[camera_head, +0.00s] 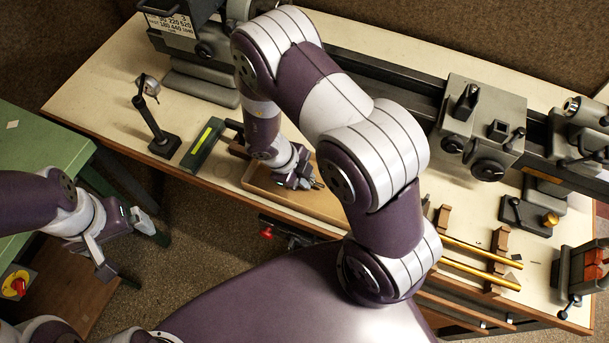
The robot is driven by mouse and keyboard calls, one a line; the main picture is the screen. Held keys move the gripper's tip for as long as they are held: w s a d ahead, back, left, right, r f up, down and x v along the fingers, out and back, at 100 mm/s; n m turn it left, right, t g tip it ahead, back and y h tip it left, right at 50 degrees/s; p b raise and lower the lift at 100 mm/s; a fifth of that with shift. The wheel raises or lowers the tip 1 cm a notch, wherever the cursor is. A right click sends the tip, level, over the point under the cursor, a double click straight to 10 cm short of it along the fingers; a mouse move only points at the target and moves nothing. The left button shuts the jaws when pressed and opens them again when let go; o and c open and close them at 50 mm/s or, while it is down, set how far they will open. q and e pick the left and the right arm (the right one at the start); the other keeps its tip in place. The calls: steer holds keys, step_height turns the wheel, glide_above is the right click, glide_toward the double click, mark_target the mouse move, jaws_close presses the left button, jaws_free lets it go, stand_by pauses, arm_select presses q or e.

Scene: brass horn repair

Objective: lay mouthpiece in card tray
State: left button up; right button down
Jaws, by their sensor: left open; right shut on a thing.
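The card tray (262,190) is a shallow tan tray on the cream bench top, near its front edge and partly hidden by my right arm. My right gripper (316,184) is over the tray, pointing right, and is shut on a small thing. That thing is too small and covered to make out clearly; I take it for the mouthpiece, which I see nowhere else. I cannot tell whether it touches the tray floor. My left gripper (141,256) is open and empty, beside the green table and away from the bench.
A green level-like block (203,143) and a small stand (156,118) are left of the tray. A grey lathe (484,125) runs along the back. Brass tubes (482,262) on wooden blocks and a red-jawed vise (583,275) are at right. A green table (40,145) stands at left.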

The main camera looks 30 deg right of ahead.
steer(key=shift+f, duration=0.2)
steer(key=c, duration=1)
jaws_free()
steer(key=shift+o, duration=0.8)
steer(key=shift+s+f, duration=0.1)
steer(key=shift+s, duration=0.1)
steer(key=shift+o, duration=1.4)
steer(key=shift+r+p, duration=0.6)
steer(key=r+p, duration=0.7)
steer(key=shift+w+r+p, duration=0.1)
steer(key=shift+w+p, duration=0.1)
steer(key=shift+p, duration=0.2)
